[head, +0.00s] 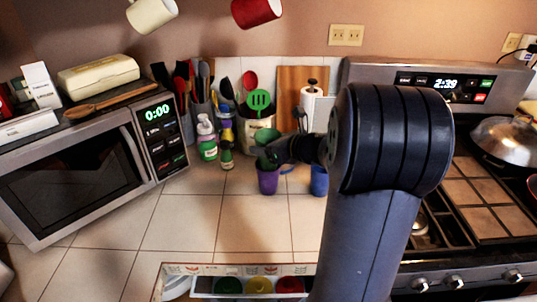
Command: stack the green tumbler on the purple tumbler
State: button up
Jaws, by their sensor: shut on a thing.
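The purple tumbler (268,181) stands upright on the tiled counter near the middle of the head view. My gripper (268,157) is directly over its mouth and hides its rim. A green rounded shape, which looks like the green tumbler (264,136), shows at my gripper's jaws, mostly hidden by them. The jaws are shut on it. I cannot tell whether the green tumbler touches the purple one.
A blue tumbler (319,181) stands to the right, partly behind my arm. Bottles (207,140) and a utensil crock (258,123) stand behind left. A microwave (75,165) is left, the stove right. An open drawer (255,270) is in front. Counter tiles between are clear.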

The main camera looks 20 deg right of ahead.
notch_tip(320, 180, down, 3)
jog(key=shift+r, duration=0.1)
jog(key=shift+f+b, duration=0.55)
jog(key=shift+b, duration=0.15)
jog(key=o, duration=1)
jog(key=shift+r, duration=0.1)
